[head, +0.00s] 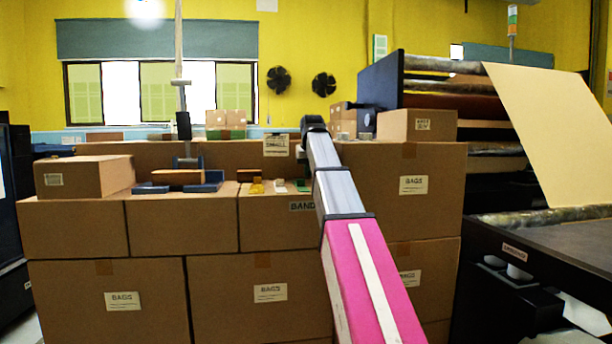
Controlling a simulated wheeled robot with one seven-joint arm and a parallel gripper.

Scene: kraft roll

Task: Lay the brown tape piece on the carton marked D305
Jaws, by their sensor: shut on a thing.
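My arm reaches up from the bottom right toward the stacked cartons and ends in view at a dark joint. My gripper is not visible; whatever it holds is hidden too. No label that I can read says D305. A small carton (85,177) lies on the stack at left, with a label too small to read. Another small carton (395,125) with an unreadable label stands on top at right. Large cartons below are marked BAGS (115,285), and one in the middle is marked BAND (270,225).
Blue blocks (150,188) with a brown piece beside them, a yellow item (257,187) and a green item (303,185) lie on the stack. A thin upright pole (179,50) rises behind. At right, a roll machine carries a hanging kraft sheet (555,130).

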